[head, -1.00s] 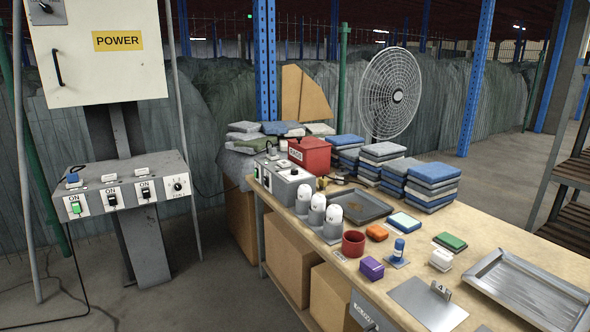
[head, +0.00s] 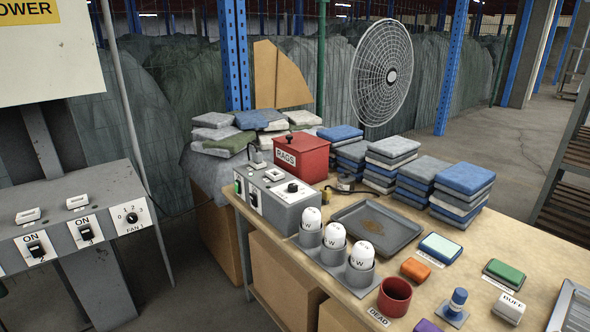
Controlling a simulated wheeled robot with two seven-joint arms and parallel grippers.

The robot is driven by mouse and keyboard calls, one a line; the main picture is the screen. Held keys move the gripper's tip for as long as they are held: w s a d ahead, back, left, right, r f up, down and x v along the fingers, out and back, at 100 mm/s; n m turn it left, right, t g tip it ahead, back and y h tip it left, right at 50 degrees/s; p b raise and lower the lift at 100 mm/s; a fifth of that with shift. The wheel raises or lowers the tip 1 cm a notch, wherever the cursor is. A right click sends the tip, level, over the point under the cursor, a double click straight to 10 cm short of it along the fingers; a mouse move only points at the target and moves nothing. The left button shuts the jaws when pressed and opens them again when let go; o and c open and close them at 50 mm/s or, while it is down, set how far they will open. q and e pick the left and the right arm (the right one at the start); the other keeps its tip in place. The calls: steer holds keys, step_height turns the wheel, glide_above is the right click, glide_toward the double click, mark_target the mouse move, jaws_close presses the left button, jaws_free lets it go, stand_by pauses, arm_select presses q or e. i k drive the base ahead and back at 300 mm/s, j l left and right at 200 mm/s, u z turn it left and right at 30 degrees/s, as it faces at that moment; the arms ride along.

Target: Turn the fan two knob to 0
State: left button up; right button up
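A grey control box (head: 280,203) stands at the left end of the workbench. It has a round dark knob (head: 292,187) on a white plate on its top; the plate's markings are too small to read, so I cannot tell the setting or whether it is fan two's. A round caged fan (head: 381,73) stands behind the bench. Neither gripper is in view.
A red RAGS box (head: 301,157) sits just behind the control box. White bulbs in grey holders (head: 348,262), a dark tray (head: 376,229), a red cup (head: 394,297) and stacked cloths (head: 462,190) crowd the bench (head: 440,235). Bare floor shows between panel and bench.

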mark_target(293, 187)
steer(key=i+j+z, duration=0.15)
steer(key=i+j, duration=0.25)
steer(key=i+j+z, duration=0.1)
steer(key=i+j, duration=0.25)
steer(key=i+j+z, duration=0.15)
steer(key=i+j, duration=0.2)
steer(key=j, duration=0.15)
steer(key=i+j+z, duration=0.1)
steer(key=i+j, duration=0.2)
steer(key=j, duration=0.2)
